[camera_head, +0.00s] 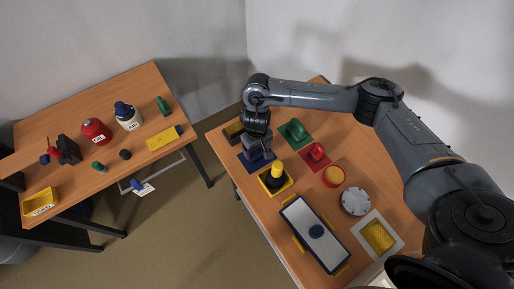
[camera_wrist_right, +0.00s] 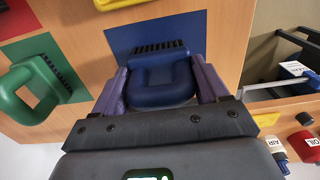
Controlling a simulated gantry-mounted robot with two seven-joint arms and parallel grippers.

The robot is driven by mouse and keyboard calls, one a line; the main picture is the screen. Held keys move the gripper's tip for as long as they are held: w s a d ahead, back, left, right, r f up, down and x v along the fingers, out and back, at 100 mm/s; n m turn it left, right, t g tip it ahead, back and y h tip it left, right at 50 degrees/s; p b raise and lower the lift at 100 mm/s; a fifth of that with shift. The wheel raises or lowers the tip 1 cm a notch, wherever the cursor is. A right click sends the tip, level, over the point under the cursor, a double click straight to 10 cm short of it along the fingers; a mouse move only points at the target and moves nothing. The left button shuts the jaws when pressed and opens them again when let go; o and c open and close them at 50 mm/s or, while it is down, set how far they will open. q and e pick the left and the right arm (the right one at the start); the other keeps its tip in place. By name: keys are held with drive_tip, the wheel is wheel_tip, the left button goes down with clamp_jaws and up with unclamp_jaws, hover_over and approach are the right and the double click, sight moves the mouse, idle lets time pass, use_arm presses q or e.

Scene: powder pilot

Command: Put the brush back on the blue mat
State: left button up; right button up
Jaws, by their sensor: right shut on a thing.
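The blue brush (camera_wrist_right: 164,92), with a loop handle and dark bristles, sits between the two fingers of my right gripper (camera_wrist_right: 160,88) in the right wrist view. The gripper is shut on it. The blue mat (camera_wrist_right: 122,38) lies just beyond and beneath the brush; the bristles show against it. I cannot tell whether they touch it. In the head view my right gripper (camera_head: 257,150) points down over the blue mat (camera_head: 249,165) and hides most of the brush. My left gripper is out of view.
A green brush (camera_head: 297,129) and a red brush (camera_head: 317,152) stand on their mats beside it. A long white-topped tray (camera_head: 314,233) lies nearer. Another table (camera_head: 65,115) with bottles stands left, across a gap.

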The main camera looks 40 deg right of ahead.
drive_tip(key=o, duration=1)
drive_tip(key=shift+f, duration=0.1)
drive_tip(key=shift+r, duration=0.45)
wheel_tip(320, 180, up, 10)
drive_tip(key=p, duration=0.5)
drive_tip(key=shift+f, duration=0.15)
drive_tip(key=shift+r+p, duration=0.4)
drive_tip(key=shift+r, duration=0.5)
